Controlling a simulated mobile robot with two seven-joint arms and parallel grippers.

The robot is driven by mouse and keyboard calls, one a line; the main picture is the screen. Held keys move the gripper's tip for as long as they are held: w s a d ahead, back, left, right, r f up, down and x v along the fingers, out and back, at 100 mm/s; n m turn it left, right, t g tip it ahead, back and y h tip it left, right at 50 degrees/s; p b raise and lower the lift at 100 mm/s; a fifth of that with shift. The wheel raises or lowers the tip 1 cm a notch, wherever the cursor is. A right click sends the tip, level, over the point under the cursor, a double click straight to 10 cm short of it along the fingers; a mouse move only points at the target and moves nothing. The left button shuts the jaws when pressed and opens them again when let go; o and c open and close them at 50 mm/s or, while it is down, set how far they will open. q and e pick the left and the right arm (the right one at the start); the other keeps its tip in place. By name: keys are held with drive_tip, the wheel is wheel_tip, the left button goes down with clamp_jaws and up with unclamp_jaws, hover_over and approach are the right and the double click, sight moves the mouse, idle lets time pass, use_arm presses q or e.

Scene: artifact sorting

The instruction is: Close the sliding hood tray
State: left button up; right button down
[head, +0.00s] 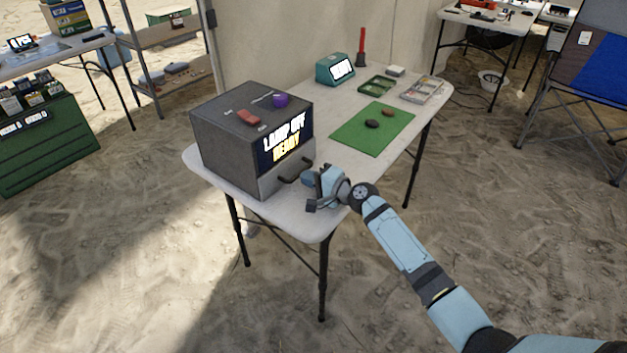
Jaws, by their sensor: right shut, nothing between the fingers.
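The hood (232,139) is a dark grey box on the near left of the white folding table. Its front screen reads "LAMP OFF READY". Below the screen is the grey tray front (273,182) with a black handle (296,172); it looks about flush with the box, though the gripper side is partly hidden. My right gripper (312,187) is shut and empty, just right of the handle, close to it or touching; I cannot tell which. My left gripper is not in view.
A red switch (248,117) and a purple knob (280,100) sit on the hood's top. Behind my gripper lies a green mat (372,127) with two dark stones. A teal display box (336,69), a green tray (377,86) and a clear case (422,90) stand farther back.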

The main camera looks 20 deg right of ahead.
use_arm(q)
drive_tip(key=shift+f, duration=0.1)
use_arm(e)
drive_tip(key=shift+r, duration=0.2)
drive_tip(key=shift+s+d, duration=0.2)
use_arm(q)
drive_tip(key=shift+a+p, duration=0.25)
drive_tip(key=shift+p, duration=0.4)
use_arm(e)
drive_tip(key=v, duration=1.3)
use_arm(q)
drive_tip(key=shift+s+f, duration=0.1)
use_arm(e)
drive_tip(key=shift+s+d+f, duration=0.1)
drive_tip(key=shift+s+f, duration=0.05)
drive_tip(key=shift+s, duration=0.05)
